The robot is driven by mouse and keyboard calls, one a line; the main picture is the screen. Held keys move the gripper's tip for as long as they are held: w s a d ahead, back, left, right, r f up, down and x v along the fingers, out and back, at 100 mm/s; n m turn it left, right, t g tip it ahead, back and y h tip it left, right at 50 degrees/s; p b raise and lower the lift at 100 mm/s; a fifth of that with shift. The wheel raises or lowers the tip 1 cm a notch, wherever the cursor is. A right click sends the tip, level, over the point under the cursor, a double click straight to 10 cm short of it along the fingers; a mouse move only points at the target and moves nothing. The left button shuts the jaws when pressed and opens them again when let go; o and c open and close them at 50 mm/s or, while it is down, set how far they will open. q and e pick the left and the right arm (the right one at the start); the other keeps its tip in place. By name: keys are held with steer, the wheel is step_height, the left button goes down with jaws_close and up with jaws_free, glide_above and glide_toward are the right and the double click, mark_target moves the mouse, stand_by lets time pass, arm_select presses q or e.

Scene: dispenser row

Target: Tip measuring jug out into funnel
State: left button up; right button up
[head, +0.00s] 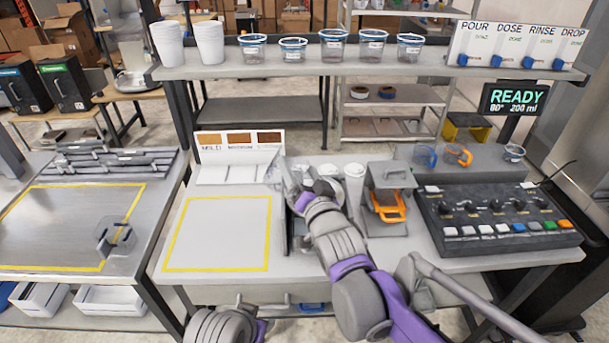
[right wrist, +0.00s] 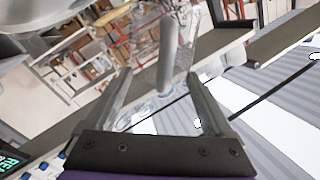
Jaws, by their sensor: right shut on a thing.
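My right gripper (head: 309,188) reaches over the middle of the bench. It is shut on the clear measuring jug (head: 294,174), which shows only partly behind the gripper. In the right wrist view the fingers of my right gripper (right wrist: 160,76) stand either side of the jug's grey upright handle (right wrist: 170,55). The jug's clear walls show beyond it. Its tilt and contents are hard to tell. I cannot make out a funnel for certain; the arm hides part of that spot. My left gripper is not in view.
Round white lids (head: 354,170) and a grey stand with an orange-handled jug (head: 389,207) are right of the gripper. A control panel (head: 495,217) stands at the right. A yellow-outlined area (head: 218,232) on the bench is clear. The display (head: 514,99) reads READY.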

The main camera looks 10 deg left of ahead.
steer(key=shift+s+a+f+n+b, duration=0.1)
steer(key=shift+s+a+n+b, duration=0.05)
steer(key=shift+s+n+b, duration=0.2)
steer(key=shift+a+n, duration=0.1)
steer(key=shift+n, duration=0.35)
steer(key=shift+w+a+r+n+b, duration=0.25)
steer(key=shift+n+b, duration=0.4)
steer(key=shift+n, duration=0.25)
steer(key=shift+r+n, duration=0.1)
steer(key=shift+n, duration=0.3)
steer(key=shift+s+a+r+n+b, duration=0.15)
steer(key=shift+s+r+n+b, duration=0.1)
steer(key=shift+n+b, duration=0.35)
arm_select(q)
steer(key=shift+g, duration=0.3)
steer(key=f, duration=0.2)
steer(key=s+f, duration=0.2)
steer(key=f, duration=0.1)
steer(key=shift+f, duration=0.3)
arm_select(e)
steer(key=shift+w+a+r+n, duration=0.1)
steer(key=shift+r+n, duration=0.05)
steer(key=shift+n, duration=0.35)
